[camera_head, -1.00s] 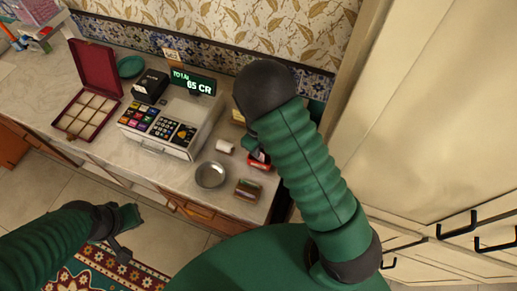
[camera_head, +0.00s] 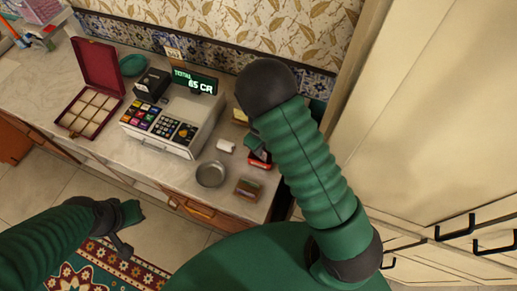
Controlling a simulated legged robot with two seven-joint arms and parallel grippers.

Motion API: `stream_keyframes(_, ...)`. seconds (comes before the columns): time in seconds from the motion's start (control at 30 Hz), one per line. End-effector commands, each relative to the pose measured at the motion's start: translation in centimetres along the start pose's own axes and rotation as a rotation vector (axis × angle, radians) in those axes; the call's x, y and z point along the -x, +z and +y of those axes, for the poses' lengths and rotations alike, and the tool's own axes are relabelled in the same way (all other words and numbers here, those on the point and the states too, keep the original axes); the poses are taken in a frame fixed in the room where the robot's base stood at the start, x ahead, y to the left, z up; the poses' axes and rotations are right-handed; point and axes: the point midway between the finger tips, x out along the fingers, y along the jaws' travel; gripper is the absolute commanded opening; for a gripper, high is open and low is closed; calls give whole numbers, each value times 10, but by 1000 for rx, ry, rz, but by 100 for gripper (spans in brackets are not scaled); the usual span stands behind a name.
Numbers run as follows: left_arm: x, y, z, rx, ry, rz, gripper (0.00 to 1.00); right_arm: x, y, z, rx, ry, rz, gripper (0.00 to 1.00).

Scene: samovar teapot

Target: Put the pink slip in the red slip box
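A small red box (camera_head: 260,166), which looks like the red slip box, sits near the counter's right end, partly hidden by my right gripper. My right gripper (camera_head: 257,149) is just above or at the back of this box; its fingers are small and partly covered by my arm, so I cannot tell whether they are open. I cannot make out a pink slip; one may be hidden at the gripper. My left gripper (camera_head: 127,230) is low at the left over the floor, away from the counter, with its fingers spread and nothing between them.
A cash register (camera_head: 172,120) reading 65 CR stands mid-counter. Next to the red box are a white roll (camera_head: 226,145), a round metal dish (camera_head: 211,174) and a small brown box (camera_head: 248,189). An open maroon compartment case (camera_head: 97,60) is at left. A tall cabinet (camera_head: 430,120) bounds the right.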

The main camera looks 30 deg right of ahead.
Motion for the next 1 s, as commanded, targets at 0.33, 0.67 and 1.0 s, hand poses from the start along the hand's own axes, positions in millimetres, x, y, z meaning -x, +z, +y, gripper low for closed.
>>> stream_keyframes(0.33, 0, 0, 0, 0, 0, 0, 0, 0, 0, 0, 0, 0, 0, 21)
stream_keyframes(0.67, 0, 0, 0, 0, 0, 0, 0, 0, 0, 0, 0, 0, 0, 35)
stream_keyframes(1.0, 0, 0, 0, 0, 0, 0, 0, 0, 0, 0, 0, 0, 0, 45)
